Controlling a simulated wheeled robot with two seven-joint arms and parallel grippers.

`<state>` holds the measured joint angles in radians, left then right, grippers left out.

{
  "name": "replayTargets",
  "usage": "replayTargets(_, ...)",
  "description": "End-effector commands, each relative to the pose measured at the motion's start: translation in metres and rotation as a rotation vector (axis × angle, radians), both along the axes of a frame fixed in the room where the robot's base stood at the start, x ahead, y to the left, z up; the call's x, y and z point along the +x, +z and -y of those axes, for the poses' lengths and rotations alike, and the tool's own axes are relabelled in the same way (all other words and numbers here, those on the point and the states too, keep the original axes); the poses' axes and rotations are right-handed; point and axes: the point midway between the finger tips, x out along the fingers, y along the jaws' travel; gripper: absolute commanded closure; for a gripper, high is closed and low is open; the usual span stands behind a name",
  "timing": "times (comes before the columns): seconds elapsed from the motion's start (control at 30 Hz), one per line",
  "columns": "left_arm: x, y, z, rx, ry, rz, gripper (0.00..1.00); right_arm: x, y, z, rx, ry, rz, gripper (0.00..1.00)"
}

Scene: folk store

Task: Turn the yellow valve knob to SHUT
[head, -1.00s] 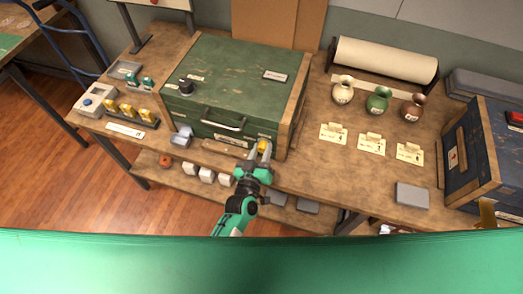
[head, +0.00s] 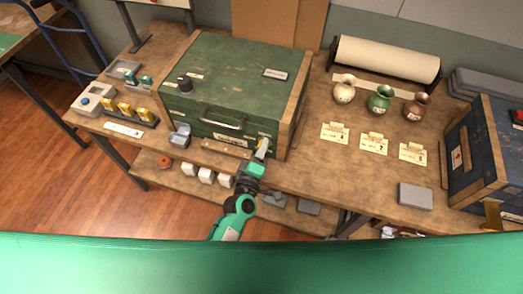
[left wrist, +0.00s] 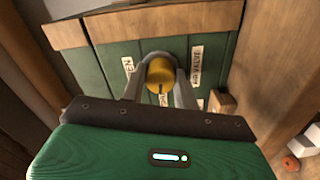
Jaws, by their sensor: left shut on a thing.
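The yellow valve knob (left wrist: 160,72) sits on the front of the green chest (head: 235,75), near its lower right corner. My left gripper (left wrist: 161,86) is shut on the knob, with a grey finger on either side of it. In the left wrist view a dark mark on the knob points down toward a label that begins with S and is mostly hidden. An "AIR VALVE" label (left wrist: 197,66) is to the right and a partly hidden label (left wrist: 127,68) to the left. In the head view my left gripper (head: 263,148) mostly hides the knob.
Three vases, cream (head: 343,89), green (head: 380,99) and brown (head: 417,106), stand right of the chest behind tags. A blue crate (head: 485,150) is at far right. A rack with yellow-handled pieces (head: 130,112) stands left. Bare bench lies right of my gripper.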

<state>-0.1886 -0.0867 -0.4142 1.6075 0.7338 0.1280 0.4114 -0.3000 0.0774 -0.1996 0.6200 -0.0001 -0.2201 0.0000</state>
Motion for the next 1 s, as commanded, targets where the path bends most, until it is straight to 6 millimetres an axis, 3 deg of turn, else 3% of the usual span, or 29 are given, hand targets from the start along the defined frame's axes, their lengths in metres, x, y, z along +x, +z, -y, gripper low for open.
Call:
replayTargets(0.3, -0.0004, -0.0013, -0.0005, -0.11, 0.0, -0.038, 0.92, 0.0, -0.004, 0.0, 0.0, 0.001, 0.0, 0.64)
replayTargets(0.83, -0.0004, -0.0011, -0.0006, -0.13, 0.0, -0.045, 0.92, 0.0, -0.0043, 0.0031, -0.003, 0.002, 0.0, 0.64)
replayTargets(0.87, -0.0004, -0.0011, -0.0006, -0.13, 0.0, -0.045, 0.66, -0.0001, -0.0043, 0.0034, -0.003, 0.002, 0.0, 0.64)
replayTargets(0.93, -0.0004, -0.0011, -0.0006, -0.13, 0.0, -0.045, 0.52, 0.0, -0.0042, 0.0037, -0.004, 0.002, 0.0, 0.64)
replayTargets(1.0, -0.0003, -0.0009, -0.0005, -0.129, 0.0, -0.043, 0.48, -0.0001, -0.0042, 0.0039, -0.004, 0.002, 0.0, 0.64)
